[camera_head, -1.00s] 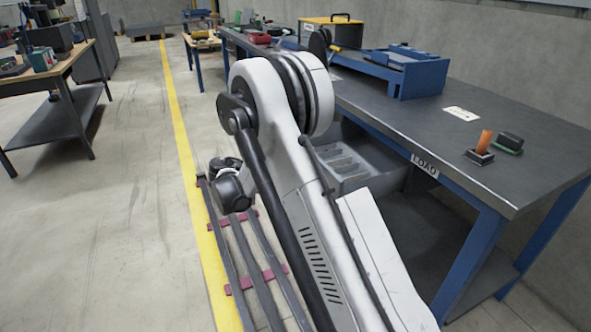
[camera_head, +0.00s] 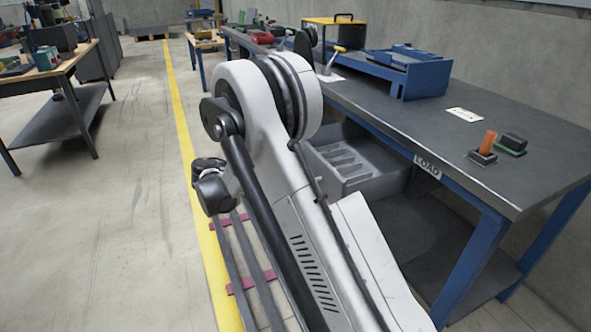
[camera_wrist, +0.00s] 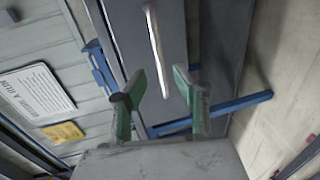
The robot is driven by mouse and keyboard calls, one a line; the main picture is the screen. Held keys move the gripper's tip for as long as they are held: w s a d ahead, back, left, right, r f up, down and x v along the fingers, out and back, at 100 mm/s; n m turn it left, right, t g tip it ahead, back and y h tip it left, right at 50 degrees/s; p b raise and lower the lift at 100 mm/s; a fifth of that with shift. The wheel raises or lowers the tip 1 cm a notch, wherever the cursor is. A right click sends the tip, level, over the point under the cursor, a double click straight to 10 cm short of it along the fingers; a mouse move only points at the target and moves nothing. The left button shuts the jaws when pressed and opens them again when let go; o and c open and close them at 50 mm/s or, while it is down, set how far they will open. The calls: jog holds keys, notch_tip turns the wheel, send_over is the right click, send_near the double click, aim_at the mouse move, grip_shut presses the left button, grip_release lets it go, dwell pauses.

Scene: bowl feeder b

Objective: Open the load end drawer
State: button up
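The load end drawer (camera_head: 368,172) is a grey, divided tray under the bench edge, beside the "LOAD" label (camera_head: 427,166). It stands pulled out, with its inner compartments showing; my arm hides part of it. In the wrist view a dark grey panel (camera_wrist: 182,38), apparently its front, carries a pale bar handle (camera_wrist: 157,45). My gripper (camera_wrist: 163,97) is open, with green-padded fingers apart. The handle's lower end appears between the fingertips, with gaps on both sides. I cannot tell its depth from them. The head view does not show the gripper.
The dark-topped bench (camera_head: 400,118) with blue legs holds a blue fixture (camera_head: 405,72), an orange-handled item (camera_head: 486,146) and a small green-based block (camera_head: 511,144). Another table (camera_head: 60,72) stands left, across the yellow line (camera_head: 183,140). The floor between is clear.

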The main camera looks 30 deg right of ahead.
jog(key=v, duration=0.6)
jog(key=shift+a, duration=0.35)
jog(key=shift+r, duration=0.15)
